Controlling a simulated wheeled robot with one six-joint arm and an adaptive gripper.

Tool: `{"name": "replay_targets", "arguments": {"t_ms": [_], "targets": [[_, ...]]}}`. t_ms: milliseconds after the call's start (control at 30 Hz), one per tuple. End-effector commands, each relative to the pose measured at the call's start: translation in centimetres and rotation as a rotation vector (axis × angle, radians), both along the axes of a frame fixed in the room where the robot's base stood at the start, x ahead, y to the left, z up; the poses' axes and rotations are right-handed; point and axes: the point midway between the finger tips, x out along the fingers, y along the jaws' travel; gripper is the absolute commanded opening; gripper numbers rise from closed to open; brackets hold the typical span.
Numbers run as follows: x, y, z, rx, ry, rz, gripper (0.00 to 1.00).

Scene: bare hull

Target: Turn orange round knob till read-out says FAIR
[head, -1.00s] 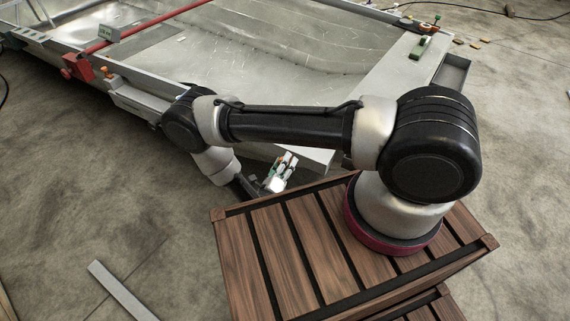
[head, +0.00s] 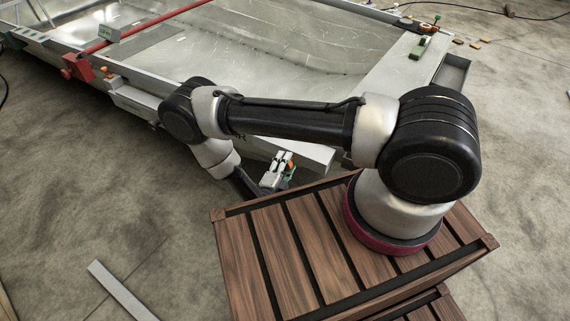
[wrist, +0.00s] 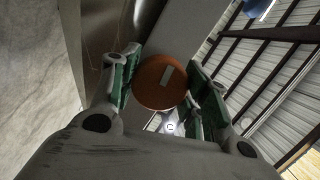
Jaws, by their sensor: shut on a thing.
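The orange round knob (wrist: 153,88) sits between the green-padded fingers of my gripper (wrist: 160,90) in the wrist view. A pale bar mark on its face is tilted. My gripper is shut on the knob. In the head view my gripper (head: 281,170) is at the near side of the metal hull, and a bit of orange shows between its fingers. A dark letter like an R shows on the hull side below my arm; the rest of the word is hidden, so I cannot tell the read-out.
The open metal hull (head: 385,88) fills the back, with a red bar (head: 140,32) across it. A slatted wooden crate (head: 285,250) is under my arm base. A pale strip (head: 120,290) lies on the floor at left.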

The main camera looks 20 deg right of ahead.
Motion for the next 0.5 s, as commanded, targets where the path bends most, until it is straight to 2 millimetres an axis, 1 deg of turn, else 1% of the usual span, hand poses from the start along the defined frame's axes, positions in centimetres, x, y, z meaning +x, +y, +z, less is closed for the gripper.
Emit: {"name": "replay_targets", "arguments": {"t_ms": [200,500], "targets": [[0.0,0.08,-0.11,-0.05,0.061,0.002,0.22],[0.0,0.07,-0.13,-0.072,0.085,0.002,0.22]]}}
